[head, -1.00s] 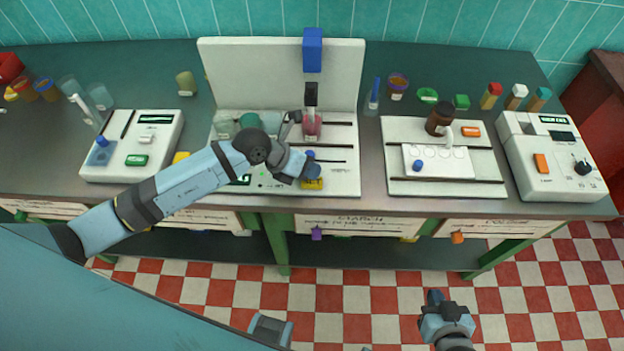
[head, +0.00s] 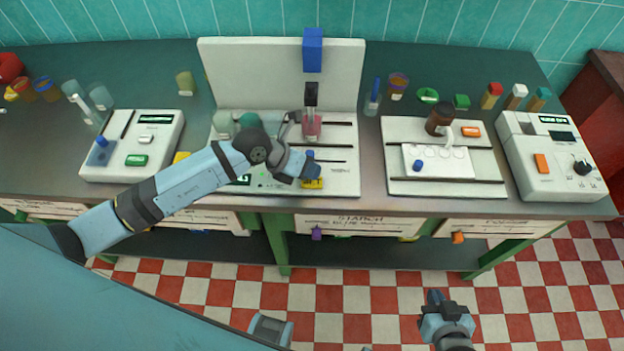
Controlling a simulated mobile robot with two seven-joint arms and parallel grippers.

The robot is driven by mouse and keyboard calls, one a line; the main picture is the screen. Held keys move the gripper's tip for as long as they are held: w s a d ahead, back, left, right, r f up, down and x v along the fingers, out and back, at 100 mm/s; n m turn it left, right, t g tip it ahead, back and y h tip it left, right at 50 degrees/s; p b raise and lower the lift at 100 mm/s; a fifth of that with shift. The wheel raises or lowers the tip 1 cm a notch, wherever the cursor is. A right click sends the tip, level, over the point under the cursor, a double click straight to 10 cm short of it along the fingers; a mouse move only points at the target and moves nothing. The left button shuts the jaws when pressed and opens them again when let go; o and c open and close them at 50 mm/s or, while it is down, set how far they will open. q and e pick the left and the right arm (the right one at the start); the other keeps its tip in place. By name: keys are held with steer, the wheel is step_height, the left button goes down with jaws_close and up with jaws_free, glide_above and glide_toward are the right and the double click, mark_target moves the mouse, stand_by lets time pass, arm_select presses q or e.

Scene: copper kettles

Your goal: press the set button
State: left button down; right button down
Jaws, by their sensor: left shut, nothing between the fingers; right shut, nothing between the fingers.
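My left gripper (head: 309,168) is shut and empty, low over the front of the white station with the tall back panel (head: 276,75). A yellow patch (head: 313,184) shows just below its fingertips; I cannot tell whether they touch. My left forearm hides part of this station's front, with a green display (head: 242,180) at its edge. No label reading "set" is legible, so I cannot tell which button is the set button. My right gripper (head: 434,297) is shut and empty, low in front of the counter, over the checkered floor.
A white device with a green button (head: 136,160) stands at left. At right are a rack tray (head: 438,161) with a brown bottle (head: 439,118), and a device with an orange button (head: 541,163) and dark knob (head: 582,168). Small jars and bottles line the back. Drawers run below.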

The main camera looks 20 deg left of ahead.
arm_select(q)
steer(key=shift+f, duration=0.15)
steer(key=shift+f, duration=0.25)
steer(key=shift+f+b, duration=0.35)
steer(key=shift+f, duration=0.15)
stand_by(0.6)
steer(key=shift+r, duration=0.15)
steer(key=shift+r+p, duration=0.75)
steer(key=shift+p, duration=0.1)
step_height(320, 180, up, 5)
steer(key=p, duration=0.4)
steer(key=shift+r, duration=0.1)
stand_by(0.5)
